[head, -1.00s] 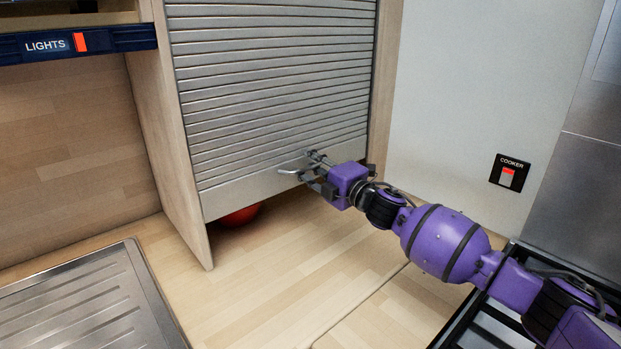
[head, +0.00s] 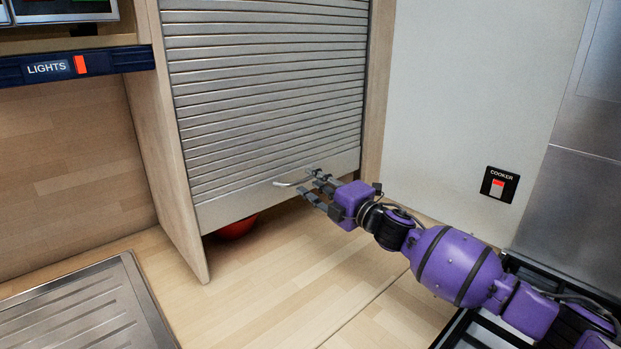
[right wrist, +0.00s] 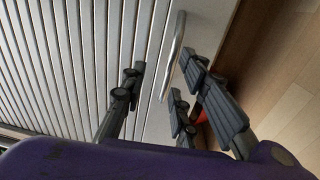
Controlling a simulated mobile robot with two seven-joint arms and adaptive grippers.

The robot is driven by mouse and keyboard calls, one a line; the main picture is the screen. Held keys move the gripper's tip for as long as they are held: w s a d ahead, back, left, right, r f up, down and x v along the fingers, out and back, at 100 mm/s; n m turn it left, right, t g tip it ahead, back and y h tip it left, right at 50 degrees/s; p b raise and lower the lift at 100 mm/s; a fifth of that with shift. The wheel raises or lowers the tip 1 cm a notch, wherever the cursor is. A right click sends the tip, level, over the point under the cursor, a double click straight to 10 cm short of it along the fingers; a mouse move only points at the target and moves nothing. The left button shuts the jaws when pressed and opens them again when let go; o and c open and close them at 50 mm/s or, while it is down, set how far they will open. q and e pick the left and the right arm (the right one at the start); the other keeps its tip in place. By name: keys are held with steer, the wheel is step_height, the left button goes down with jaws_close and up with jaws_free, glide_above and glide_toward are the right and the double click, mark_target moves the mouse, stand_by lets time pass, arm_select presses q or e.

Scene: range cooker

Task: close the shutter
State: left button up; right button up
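The grey slatted shutter (head: 262,110) is pulled most of the way down, with a gap between its bottom edge and the worktop. Its curved metal handle (head: 291,184) is on the bottom rail. My right gripper (head: 312,184) is open at the handle's right end. In the right wrist view the shutter slats (right wrist: 70,60) fill the left, and the handle (right wrist: 174,55) runs between the spread fingers of my right gripper (right wrist: 160,95), beyond their tips; contact cannot be told. My left gripper is not in view.
A red round object (head: 237,228) sits under the shutter's left part, partly hidden. Wooden side panels flank the shutter. A metal drainer (head: 80,315) lies at lower left, and a cooker switch (head: 499,184) is on the right wall.

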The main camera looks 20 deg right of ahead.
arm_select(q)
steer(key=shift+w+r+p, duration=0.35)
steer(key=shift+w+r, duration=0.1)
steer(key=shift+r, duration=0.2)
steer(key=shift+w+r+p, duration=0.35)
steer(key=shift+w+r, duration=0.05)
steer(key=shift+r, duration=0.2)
arm_select(e)
steer(key=v, duration=0.5)
steer(key=shift+f, duration=0.1)
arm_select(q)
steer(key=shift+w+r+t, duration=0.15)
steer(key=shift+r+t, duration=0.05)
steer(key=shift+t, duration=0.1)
